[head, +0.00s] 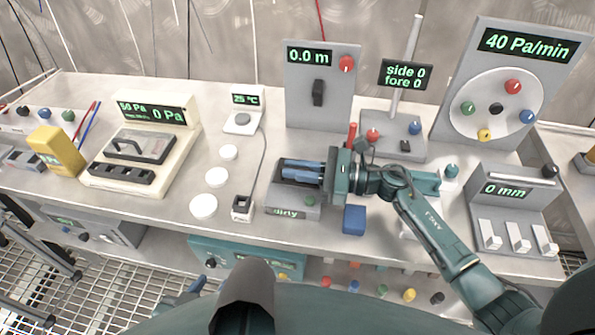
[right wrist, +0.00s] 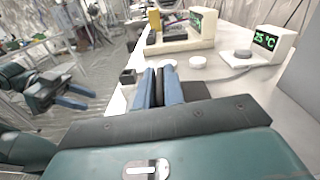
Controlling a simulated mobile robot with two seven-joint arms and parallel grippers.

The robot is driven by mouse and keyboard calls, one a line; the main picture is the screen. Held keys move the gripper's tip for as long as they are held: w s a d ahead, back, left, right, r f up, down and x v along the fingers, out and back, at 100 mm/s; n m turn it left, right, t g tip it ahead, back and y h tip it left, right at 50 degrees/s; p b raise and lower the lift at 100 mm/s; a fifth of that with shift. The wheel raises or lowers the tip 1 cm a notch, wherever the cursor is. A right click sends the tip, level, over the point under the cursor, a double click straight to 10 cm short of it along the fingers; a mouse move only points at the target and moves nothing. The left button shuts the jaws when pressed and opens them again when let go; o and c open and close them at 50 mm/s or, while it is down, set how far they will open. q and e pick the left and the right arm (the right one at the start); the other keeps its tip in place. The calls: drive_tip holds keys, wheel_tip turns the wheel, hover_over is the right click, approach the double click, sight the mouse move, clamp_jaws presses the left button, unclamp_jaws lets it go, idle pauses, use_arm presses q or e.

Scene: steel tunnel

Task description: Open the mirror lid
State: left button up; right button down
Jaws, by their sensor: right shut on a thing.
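The grey box labelled "dirty" (head: 285,212) stands near the front edge of the bench, with a green knob on its front. It appears to be the mirror box; its lid is mostly hidden under my right gripper, so I cannot tell how far it is raised. My right gripper (head: 303,170) lies across the box top from the right, its blue fingers close together. The fingers also show in the right wrist view (right wrist: 160,86). My left gripper (right wrist: 75,90) is off the bench, empty, fingers apart.
A blue block (head: 354,219) sits right of the box. A small black-topped switch (head: 241,206) and white discs (head: 204,206) lie left. The "0.0 m" panel (head: 320,95) stands behind. The "0 mm" unit (head: 510,205) is right, near my right forearm.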

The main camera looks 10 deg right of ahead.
drive_tip(key=w+r+m, duration=0.2)
drive_tip(key=m, duration=0.1)
drive_tip(key=shift+d+m+b, duration=0.3)
drive_tip(key=shift+d, duration=0.1)
drive_tip(key=shift+w+d+r+m+b, duration=0.15)
drive_tip(key=shift+w+m+b, duration=0.15)
drive_tip(key=shift+m, duration=0.2)
use_arm(q)
drive_tip(key=shift+f+b, duration=0.4)
drive_tip(key=shift+f, duration=0.25)
use_arm(e)
drive_tip(key=shift+w+r, duration=0.25)
drive_tip(key=shift+r, duration=0.05)
use_arm(q)
drive_tip(key=shift+r, duration=0.2)
